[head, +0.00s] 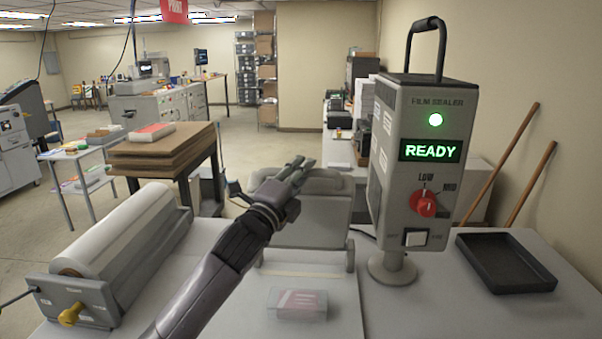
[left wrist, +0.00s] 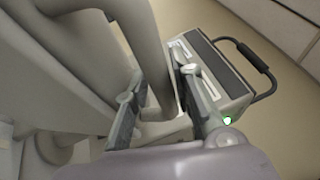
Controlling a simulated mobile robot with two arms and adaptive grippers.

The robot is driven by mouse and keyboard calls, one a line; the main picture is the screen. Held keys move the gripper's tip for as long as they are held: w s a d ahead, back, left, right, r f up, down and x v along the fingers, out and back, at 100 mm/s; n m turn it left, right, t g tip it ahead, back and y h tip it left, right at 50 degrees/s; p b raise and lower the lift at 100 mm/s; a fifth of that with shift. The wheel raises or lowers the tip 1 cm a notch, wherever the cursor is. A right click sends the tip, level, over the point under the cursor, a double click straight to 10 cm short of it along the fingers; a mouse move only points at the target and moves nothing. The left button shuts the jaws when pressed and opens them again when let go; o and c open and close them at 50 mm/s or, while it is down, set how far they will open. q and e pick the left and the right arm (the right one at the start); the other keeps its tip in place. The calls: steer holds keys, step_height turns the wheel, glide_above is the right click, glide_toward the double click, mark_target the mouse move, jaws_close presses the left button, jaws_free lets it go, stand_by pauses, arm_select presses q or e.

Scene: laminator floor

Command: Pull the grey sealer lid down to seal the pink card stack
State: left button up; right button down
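The grey sealer lid (head: 312,220) stands raised at the back of the sealer in the head view. The pink card stack (head: 297,304) lies in clear film on the pale sealer bed in front of it. My left gripper (head: 303,163) is at the lid's upper edge. In the left wrist view, its two fingers (left wrist: 160,84) are spread apart, with a grey bar (left wrist: 146,45) of the lid passing between them. I cannot tell whether either finger touches the bar. My right gripper is not in view.
The film sealer control box (head: 425,160), with a green READY sign, stands on a post close to the right. A black tray (head: 505,263) lies further right. A film roll (head: 125,235) on its holder is at the left. My left forearm crosses the table between them.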

arm_select(q)
jaws_close()
steer(key=shift+f, duration=0.1)
stand_by(0.4)
steer(key=shift+s+f+b, duration=0.35)
steer(key=shift+b, duration=0.3)
steer(key=s+f+m+t+h+b, duration=0.3)
steer(key=s+f+b, duration=1)
steer(key=b, duration=1.2)
steer(key=m+h, duration=0.2)
steer(key=h, duration=0.1)
steer(key=shift+s+m+t+h+b, duration=0.3)
steer(key=shift+s+m+h+b, duration=0.05)
steer(key=shift+m+h, duration=0.05)
